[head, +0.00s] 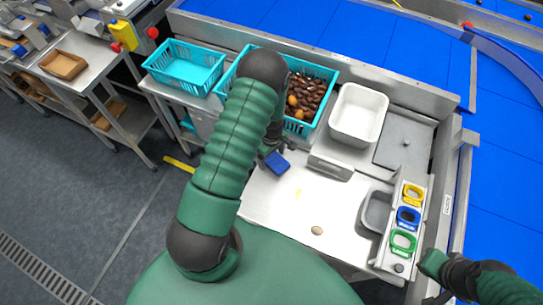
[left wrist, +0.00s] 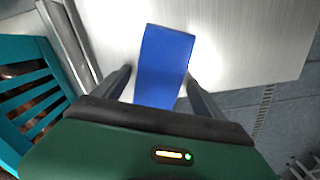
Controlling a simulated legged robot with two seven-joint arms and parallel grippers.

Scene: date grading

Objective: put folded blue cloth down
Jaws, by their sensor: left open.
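The folded blue cloth (head: 278,163) shows on the pale steel worktop (head: 300,204), just below the blue-green crate of dates. In the left wrist view the cloth (left wrist: 163,62) is a flat blue strip, its near end between my fingers. My left gripper (left wrist: 160,82) is open, with a finger on each side of the cloth and gaps visible beside it. In the head view the left gripper (head: 267,152) is mostly hidden by my arm. My right arm enters at the lower right; its gripper (head: 433,264) shows too little to read its jaws.
A crate of dates (head: 331,76), an empty blue-green basket (head: 170,67) and a white tub (head: 341,131) stand along the back. Yellow, blue and green rings (head: 404,243) sit in a holder at right. One pale oval item (head: 317,230) lies on the worktop, otherwise largely clear.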

